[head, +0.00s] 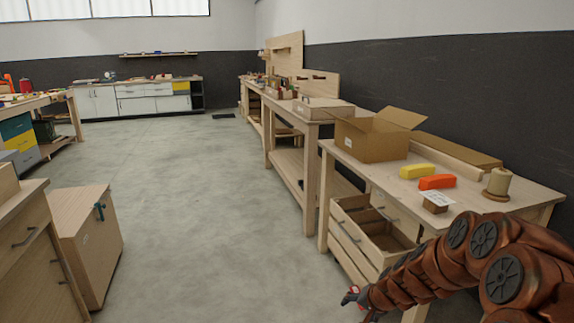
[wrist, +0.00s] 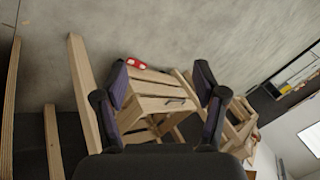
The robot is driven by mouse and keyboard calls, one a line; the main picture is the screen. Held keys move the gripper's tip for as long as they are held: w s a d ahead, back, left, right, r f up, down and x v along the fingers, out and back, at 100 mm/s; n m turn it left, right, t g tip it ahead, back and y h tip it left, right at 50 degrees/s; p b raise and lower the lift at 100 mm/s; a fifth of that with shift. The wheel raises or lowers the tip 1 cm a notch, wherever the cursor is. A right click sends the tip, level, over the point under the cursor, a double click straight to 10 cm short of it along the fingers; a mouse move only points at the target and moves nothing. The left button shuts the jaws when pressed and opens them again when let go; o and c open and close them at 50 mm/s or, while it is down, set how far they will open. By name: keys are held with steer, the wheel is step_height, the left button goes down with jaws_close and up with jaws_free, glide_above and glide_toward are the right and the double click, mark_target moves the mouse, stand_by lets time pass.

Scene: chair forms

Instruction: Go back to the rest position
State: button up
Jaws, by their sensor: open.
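My gripper (head: 352,296) shows small at the bottom of the head view, at the end of my copper-brown arm, low in front of the right workbench. It is away from the bench top. In the wrist view its two dark fingers stand apart with a wide gap between the tips (wrist: 161,78), and nothing is held between them. The view through the fingers is tilted and shows slatted wooden furniture (wrist: 155,98) and grey floor beyond.
The right workbench (head: 465,195) carries an open cardboard box (head: 370,141), a yellow block (head: 416,171), an orange block (head: 437,182) and a spool (head: 498,184). An open wooden drawer (head: 375,232) is below. A wooden cabinet (head: 88,240) stands left. The middle floor (head: 190,190) is clear.

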steer(key=s+a+r+n+g+p, duration=0.2)
steer(key=s+a+r+p, duration=0.2)
steer(key=s+r, duration=0.5)
steer(key=s+a+r+n+g+p, duration=0.1)
steer(key=s+a+r+n+p, duration=0.1)
steer(key=s+a+r+p, duration=0.65)
steer(key=s+d+r+n+g+h+p, duration=0.1)
steer(key=s+d+r+g+p, duration=0.1)
steer(key=s+d+r, duration=0.3)
steer(key=s+d+r+n+g+h+p, duration=0.1)
steer(key=s+d+r+p, duration=0.3)
steer(key=s+r, duration=0.9)
steer(key=s+d+g+h, duration=0.1)
steer(key=s, duration=0.5)
steer(key=shift+d+r+g+p, duration=0.3)
steer(key=shift+d+p, duration=0.1)
